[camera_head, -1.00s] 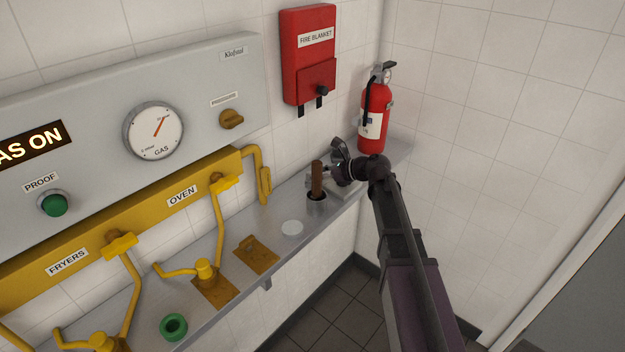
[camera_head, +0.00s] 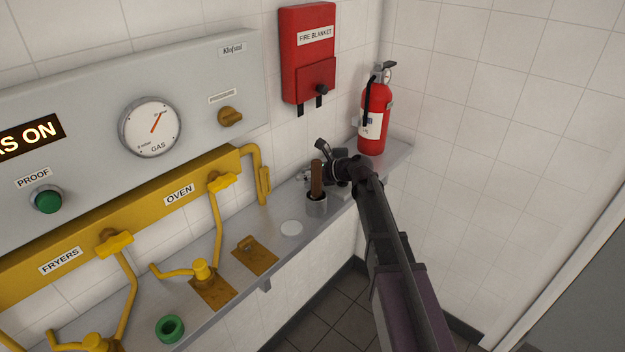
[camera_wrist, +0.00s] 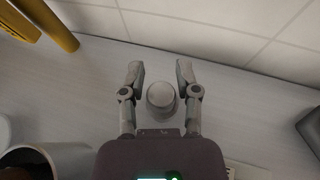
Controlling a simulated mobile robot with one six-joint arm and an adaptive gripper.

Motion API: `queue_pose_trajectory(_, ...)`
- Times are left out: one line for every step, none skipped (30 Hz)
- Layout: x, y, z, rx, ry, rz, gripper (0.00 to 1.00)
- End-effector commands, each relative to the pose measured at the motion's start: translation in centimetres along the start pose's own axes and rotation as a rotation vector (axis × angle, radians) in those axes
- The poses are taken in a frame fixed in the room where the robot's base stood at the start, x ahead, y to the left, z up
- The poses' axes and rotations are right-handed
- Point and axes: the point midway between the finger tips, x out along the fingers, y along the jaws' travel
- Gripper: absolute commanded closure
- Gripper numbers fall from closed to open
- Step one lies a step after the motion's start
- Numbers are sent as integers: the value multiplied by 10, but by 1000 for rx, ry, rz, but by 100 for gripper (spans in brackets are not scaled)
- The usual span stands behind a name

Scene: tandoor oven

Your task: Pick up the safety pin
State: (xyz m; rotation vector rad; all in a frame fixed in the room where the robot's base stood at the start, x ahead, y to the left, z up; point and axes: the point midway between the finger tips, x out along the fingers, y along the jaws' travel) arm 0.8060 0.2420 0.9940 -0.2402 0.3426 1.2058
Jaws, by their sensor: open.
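No object is clearly recognisable as a safety pin. A small round pale-grey piece (camera_wrist: 161,95) lies between my finger pads in the wrist view, over the grey shelf; I cannot tell whether it is the safety pin or whether a finger touches it. My gripper (camera_wrist: 160,70) is open, its two fingers spread on either side of this piece. In the head view my gripper (camera_head: 306,178) is low over the shelf, behind the metal cup and left of the extinguisher. The cup and my wrist largely hide the spot there.
A red fire extinguisher (camera_head: 374,115) stands at the shelf's right end. Yellow gas pipes (camera_head: 262,180) run along the wall. A white disc (camera_head: 291,228) lies on the shelf (camera_head: 335,210).

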Motion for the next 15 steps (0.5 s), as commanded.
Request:
queue_pose_trajectory(0, 0, 0, 0, 0, 0, 58)
queue_pose_trajectory(0, 0, 0, 0, 0, 0, 58)
queue_pose_trajectory(0, 0, 0, 0, 0, 0, 58)
queue_pose_trajectory(0, 0, 0, 0, 0, 0, 58)
queue_pose_trajectory(0, 0, 0, 0, 0, 0, 58)
queue_pose_trajectory(0, 0, 0, 0, 0, 0, 58)
queue_pose_trajectory(0, 0, 0, 0, 0, 0, 58)
queue_pose_trajectory(0, 0, 0, 0, 0, 0, 58)
queue_pose_trajectory(0, 0, 0, 0, 0, 0, 58)
queue_pose_trajectory(0, 0, 0, 0, 0, 0, 58)
queue_pose_trajectory(0, 0, 0, 0, 0, 0, 58)
queue_pose_trajectory(0, 0, 0, 0, 0, 0, 58)
queue_pose_trajectory(0, 0, 0, 0, 0, 1, 58)
queue_pose_trajectory(0, 0, 0, 0, 0, 1, 58)
queue_pose_trajectory(0, 0, 0, 0, 0, 1, 64)
